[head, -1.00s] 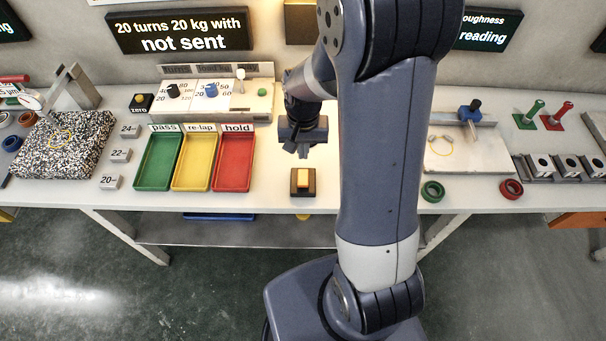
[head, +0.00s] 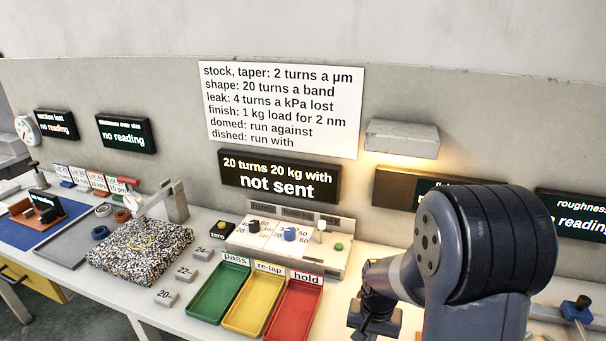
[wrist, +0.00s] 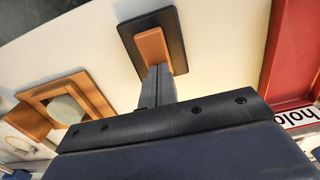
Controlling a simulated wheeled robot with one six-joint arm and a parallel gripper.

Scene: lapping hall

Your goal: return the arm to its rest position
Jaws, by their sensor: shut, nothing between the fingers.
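My arm (head: 478,265) stands at the lower right of the head view. My gripper (head: 372,325) hangs over the bench, right of the red hold tray (head: 297,311), at the bottom edge of the picture. In the wrist view my gripper (wrist: 157,86) has its fingers together with nothing between them. They overlap an orange-topped block on a black base (wrist: 168,22); I cannot tell whether they touch it. The red tray also shows at the right of the wrist view (wrist: 285,60).
A green pass tray (head: 218,288) and a yellow re-lap tray (head: 253,305) stand left of the red one. A control panel (head: 335,262) with knobs is behind them. A speckled plate (head: 140,250) lies farther left. A wooden square frame (wrist: 88,90) shows in the wrist view.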

